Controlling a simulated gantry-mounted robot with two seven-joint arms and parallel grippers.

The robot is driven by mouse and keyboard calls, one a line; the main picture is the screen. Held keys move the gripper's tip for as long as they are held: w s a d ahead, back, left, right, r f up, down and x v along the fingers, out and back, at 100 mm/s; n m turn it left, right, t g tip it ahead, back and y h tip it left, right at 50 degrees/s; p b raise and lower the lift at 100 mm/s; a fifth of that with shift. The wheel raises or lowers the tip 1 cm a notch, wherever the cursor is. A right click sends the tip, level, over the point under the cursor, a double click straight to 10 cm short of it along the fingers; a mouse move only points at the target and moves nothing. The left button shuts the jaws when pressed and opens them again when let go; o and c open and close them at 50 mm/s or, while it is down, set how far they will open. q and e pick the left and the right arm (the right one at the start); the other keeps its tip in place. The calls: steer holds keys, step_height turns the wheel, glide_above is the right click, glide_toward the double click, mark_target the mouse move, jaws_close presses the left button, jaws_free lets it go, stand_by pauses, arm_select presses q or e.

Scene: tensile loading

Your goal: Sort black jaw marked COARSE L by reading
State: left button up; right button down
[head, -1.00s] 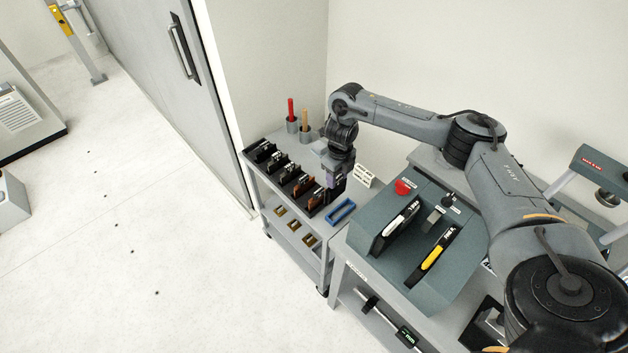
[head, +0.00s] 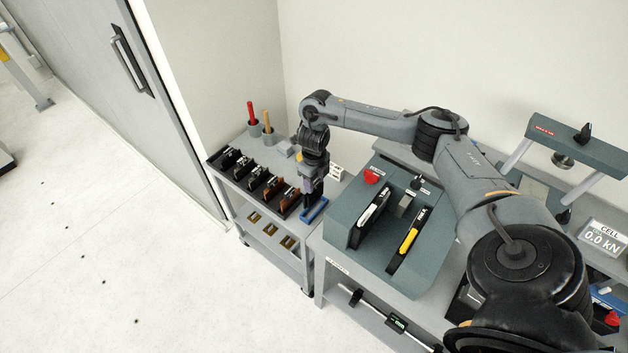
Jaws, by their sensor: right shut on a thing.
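My right gripper (head: 313,186) is at the right end of the small cart's top, pointing down. It is shut on a dark, black-looking jaw (head: 312,200), mostly hidden by the fingers. The jaw is just above or at the blue open frame (head: 317,214); I cannot tell if they touch. No marking on it can be read from here. To the left, a row of slots holds black jaws (head: 240,169) and brown-faced jaws (head: 288,201). My left gripper is not in view.
A red-handled and a wooden-handled tool stand in grey cups (head: 268,138) at the back of the cart (head: 235,193). Brass-coloured pieces (head: 271,230) lie on its lower shelf. A sloped grey-green console (head: 375,240) with a red knob (head: 371,177) stands close on the right.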

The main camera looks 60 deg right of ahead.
steer(key=shift+w+f+b, duration=0.1)
steer(key=shift+f+b, duration=0.95)
steer(key=shift+f, duration=0.7)
steer(key=shift+f, duration=0.4)
stand_by(0.5)
steer(key=shift+f+b, duration=0.8)
steer(key=shift+f+b, duration=0.5)
steer(key=shift+f, duration=0.3)
